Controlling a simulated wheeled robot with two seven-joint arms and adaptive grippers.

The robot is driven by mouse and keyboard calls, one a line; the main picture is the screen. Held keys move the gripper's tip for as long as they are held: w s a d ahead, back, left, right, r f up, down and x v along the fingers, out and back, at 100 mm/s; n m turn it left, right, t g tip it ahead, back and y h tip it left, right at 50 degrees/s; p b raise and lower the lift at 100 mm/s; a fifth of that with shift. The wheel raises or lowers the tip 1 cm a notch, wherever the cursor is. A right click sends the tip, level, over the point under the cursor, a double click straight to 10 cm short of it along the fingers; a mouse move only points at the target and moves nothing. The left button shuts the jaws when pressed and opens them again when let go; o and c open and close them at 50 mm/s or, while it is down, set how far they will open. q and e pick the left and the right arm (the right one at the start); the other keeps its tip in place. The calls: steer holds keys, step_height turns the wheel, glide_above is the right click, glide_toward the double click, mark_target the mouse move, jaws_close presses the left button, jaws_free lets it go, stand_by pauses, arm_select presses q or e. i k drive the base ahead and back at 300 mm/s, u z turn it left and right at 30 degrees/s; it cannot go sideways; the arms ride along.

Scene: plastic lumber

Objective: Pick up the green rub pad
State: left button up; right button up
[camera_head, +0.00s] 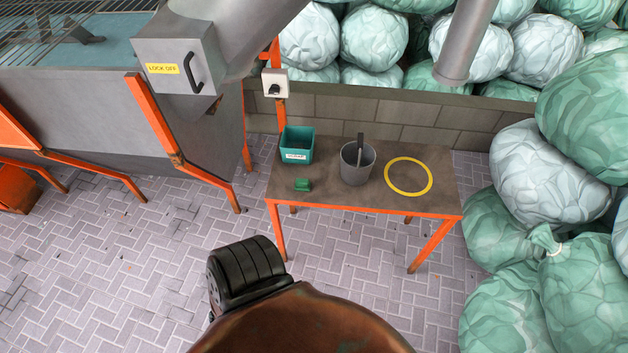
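The green rub pad (303,185) is a small dark green block. It lies on the brown top of an orange-legged table (335,200), near the left front part of the top. It is just in front of a teal bin (297,146) with a white label, and left of a grey bucket (357,163). Nothing covers the pad. Neither of my grippers shows in the head view, and nothing touches the pad.
A dark handle (360,146) sticks up from the grey bucket. A yellow ring (408,177) marks bare tabletop at the right. Large wrapped bales (550,176) crowd the right side. A grey machine with orange legs (150,110) stands left. Paved floor in front is clear.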

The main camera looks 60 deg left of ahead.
mark_target(301, 186)
steer(key=u, duration=0.3)
steer(key=i, duration=0.85)
steer(key=u, duration=0.65)
